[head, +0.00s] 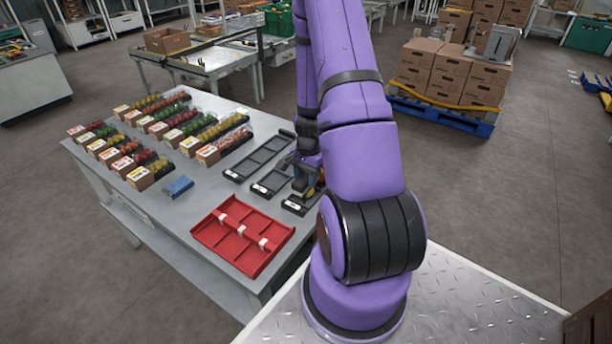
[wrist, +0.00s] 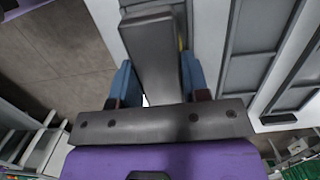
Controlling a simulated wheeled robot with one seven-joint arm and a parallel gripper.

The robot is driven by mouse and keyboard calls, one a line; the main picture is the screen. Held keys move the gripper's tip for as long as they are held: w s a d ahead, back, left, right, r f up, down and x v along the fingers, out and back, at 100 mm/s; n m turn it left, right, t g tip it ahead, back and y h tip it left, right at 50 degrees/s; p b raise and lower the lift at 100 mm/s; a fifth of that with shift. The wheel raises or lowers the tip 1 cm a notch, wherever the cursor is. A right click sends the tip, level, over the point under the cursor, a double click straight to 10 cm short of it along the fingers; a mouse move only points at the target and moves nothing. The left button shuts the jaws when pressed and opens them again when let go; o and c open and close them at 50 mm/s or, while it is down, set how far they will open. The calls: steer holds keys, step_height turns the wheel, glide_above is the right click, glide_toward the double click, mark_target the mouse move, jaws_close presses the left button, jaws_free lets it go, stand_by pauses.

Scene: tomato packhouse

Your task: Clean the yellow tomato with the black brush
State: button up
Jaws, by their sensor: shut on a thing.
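My gripper (head: 305,180) is low over the right end of the table, among the black trays. In the wrist view its blue fingers (wrist: 158,82) are shut on a dark block, which looks like the black brush (wrist: 150,48). The brush reaches forward from between the fingers; its bristle side is hidden. A small yellow round thing, likely the yellow tomato (head: 309,193), shows just below my gripper at the front black tray (head: 292,207). Only a thin yellow sliver shows beside the brush in the wrist view, so I cannot tell whether they touch.
More black trays (head: 238,173) lie beside and behind. A red divided tray (head: 205,232) lies at the table's front. A blue block (head: 178,187) lies left of it. Cartons of red, green and yellow tomatoes stand in rows at the left. The grey table (head: 150,205) has bare room between them.

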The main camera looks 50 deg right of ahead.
steer(key=shift+d, duration=0.15)
steer(key=shift+d, duration=0.95)
steer(key=shift+a, duration=0.1)
steer(key=shift+s+a, duration=0.1)
steer(key=shift+a, duration=2)
steer(key=shift+d, duration=0.15)
steer(key=shift+d, duration=2.05)
steer(key=shift+a, duration=0.1)
steer(key=shift+a, duration=2.15)
